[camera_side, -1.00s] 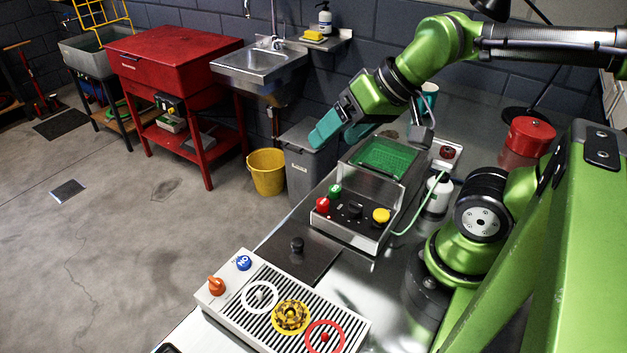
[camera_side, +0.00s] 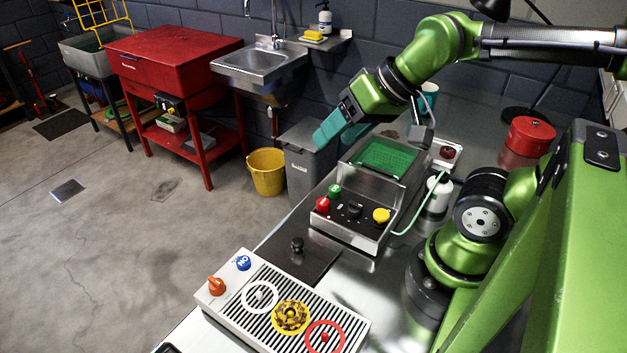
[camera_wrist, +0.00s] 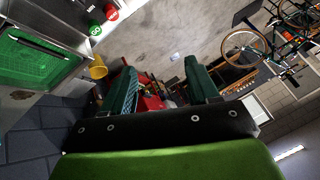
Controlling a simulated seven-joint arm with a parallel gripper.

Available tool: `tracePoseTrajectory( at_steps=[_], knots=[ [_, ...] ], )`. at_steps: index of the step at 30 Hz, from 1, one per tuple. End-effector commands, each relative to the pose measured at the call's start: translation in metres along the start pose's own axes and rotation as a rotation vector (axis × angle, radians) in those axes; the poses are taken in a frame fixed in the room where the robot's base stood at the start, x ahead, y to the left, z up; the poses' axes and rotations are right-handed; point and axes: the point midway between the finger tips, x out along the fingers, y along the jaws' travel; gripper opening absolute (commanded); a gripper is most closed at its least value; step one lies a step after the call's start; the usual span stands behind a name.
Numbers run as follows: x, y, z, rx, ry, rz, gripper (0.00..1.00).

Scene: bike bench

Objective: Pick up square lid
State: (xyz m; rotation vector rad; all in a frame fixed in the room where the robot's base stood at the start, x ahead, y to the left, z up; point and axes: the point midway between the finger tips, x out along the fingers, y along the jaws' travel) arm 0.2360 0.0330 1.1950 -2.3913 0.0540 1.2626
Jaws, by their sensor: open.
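The square lid (camera_side: 292,261) is a dark flat plate with a black knob on top. In the side view it lies on the metal bench, between the button box and the striped panel. It cannot be made out in the wrist view. My gripper (camera_side: 338,128) has teal fingers and is raised near the far end of the bench, well apart from the lid. In the wrist view the two fingers of my gripper (camera_wrist: 162,84) are spread with nothing between them.
A button box (camera_side: 345,223) with a green-meshed basin (camera_side: 384,158) behind it stands beyond the lid. The striped panel (camera_side: 258,308) with knobs and rings is in front. A white bottle (camera_side: 438,192) with a green hose stands right. Open floor lies left.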

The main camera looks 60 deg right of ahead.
Motion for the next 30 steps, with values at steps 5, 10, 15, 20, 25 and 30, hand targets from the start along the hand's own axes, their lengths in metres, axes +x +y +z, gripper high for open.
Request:
tracePoseTrajectory(
  at_steps=[5, 10, 15, 20, 25, 30],
  knots=[
    [0.0, 0.0, 0.0, 0.0, 0.0, 0.0, 0.58],
    [0.006, -0.003, 0.005, -0.014, -0.033, 0.0, 0.58],
    [0.033, -0.019, 0.009, -0.095, -0.181, 0.037, 0.58],
    [0.065, -0.039, 0.017, -0.208, -0.377, 0.121, 0.58],
    [0.089, -0.053, 0.023, -0.294, -0.527, 0.221, 0.58],
    [0.092, -0.056, 0.018, -0.311, -0.576, 0.29, 0.58]
  ],
)
